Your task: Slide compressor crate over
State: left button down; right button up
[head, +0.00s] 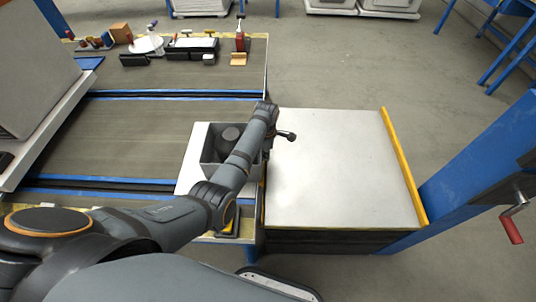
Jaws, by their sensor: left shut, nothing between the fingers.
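The grey crate (207,154) sits on a white board at the right end of the bench, with a dark rounded compressor (229,134) inside it. My left arm crosses over the crate and hides its right part. My left gripper (290,136) is shut and empty, just to the right of the crate, over the left edge of the white platform (335,170). I cannot tell whether the gripper or arm touches the crate. My right gripper is out of view.
The platform's top is bare, with a yellow rail (404,165) along its right edge. A blue post (480,175) with a red-handled crank (511,228) stands beyond it. Blue-edged tracks (135,120) cross the bench. Tools and small boxes (190,46) lie at the back.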

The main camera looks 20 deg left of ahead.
pick_arm(q)
jog(key=a+p, duration=0.2)
jog(key=a+r+p, duration=0.1)
jog(key=p, duration=0.1)
jog(key=shift+s+a+r, duration=0.1)
jog(key=shift+s+a, duration=0.25)
jog(key=shift+a, duration=0.05)
jog(key=a, duration=0.1)
jog(key=a+p, duration=0.1)
jog(key=a, duration=0.1)
jog(key=s+a+f+p, duration=0.1)
jog(key=shift+a, duration=0.3)
jog(key=shift+f, duration=0.1)
